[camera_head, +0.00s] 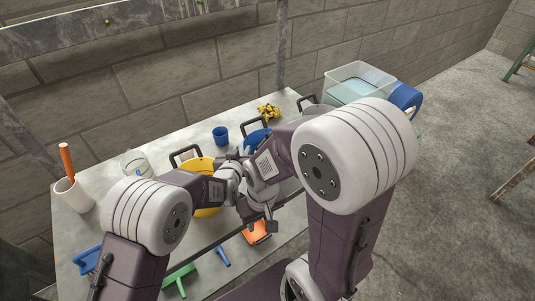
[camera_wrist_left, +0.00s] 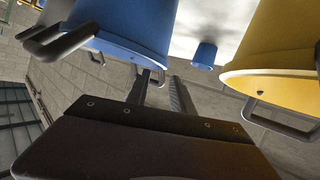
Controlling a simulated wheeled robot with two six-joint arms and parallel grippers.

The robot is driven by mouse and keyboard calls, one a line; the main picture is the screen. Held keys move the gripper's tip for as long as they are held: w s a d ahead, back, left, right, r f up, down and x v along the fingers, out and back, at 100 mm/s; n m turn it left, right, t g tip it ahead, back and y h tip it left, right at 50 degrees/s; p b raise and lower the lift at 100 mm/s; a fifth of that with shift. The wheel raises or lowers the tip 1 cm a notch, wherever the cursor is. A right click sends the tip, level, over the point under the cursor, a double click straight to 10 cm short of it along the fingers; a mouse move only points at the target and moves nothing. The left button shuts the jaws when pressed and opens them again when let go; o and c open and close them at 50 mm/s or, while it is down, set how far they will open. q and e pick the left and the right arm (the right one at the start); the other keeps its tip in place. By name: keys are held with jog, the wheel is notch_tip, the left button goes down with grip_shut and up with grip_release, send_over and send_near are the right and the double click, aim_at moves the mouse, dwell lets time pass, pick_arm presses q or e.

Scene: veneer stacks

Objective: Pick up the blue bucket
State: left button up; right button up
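The blue bucket (camera_head: 256,138) stands on the table toward the back, partly hidden behind my arms, with a dark handle loop at its rim. It also shows large at the upper left of the left wrist view (camera_wrist_left: 125,28), with its handle sticking out. My left gripper (camera_head: 241,154) is open; its two fingers (camera_wrist_left: 162,90) are apart with nothing between them, near the blue bucket's side. I cannot tell whether they touch it. My right gripper (camera_head: 261,226) is lower, near the table's front edge, with its fingers seemingly apart and empty.
A yellow bucket (camera_head: 205,204) stands left of the blue one, with a blue cup (camera_head: 221,136) behind. A yellow object (camera_head: 268,113), a clear bin (camera_head: 350,76), another blue container (camera_head: 405,97), a white pot (camera_head: 73,196), an orange tool (camera_head: 258,233) and a green brush (camera_head: 180,276) are around.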

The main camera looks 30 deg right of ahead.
pick_arm(q)
jog(key=x, duration=0.5)
jog(key=shift+w+a+f+p, duration=0.1)
jog(key=shift+w+f+p, duration=0.05)
jog(key=shift+f+p, duration=0.15)
jog(key=shift+r, duration=0.1)
grip_shut()
jog(key=shift+a, duration=0.1)
dwell(0.9)
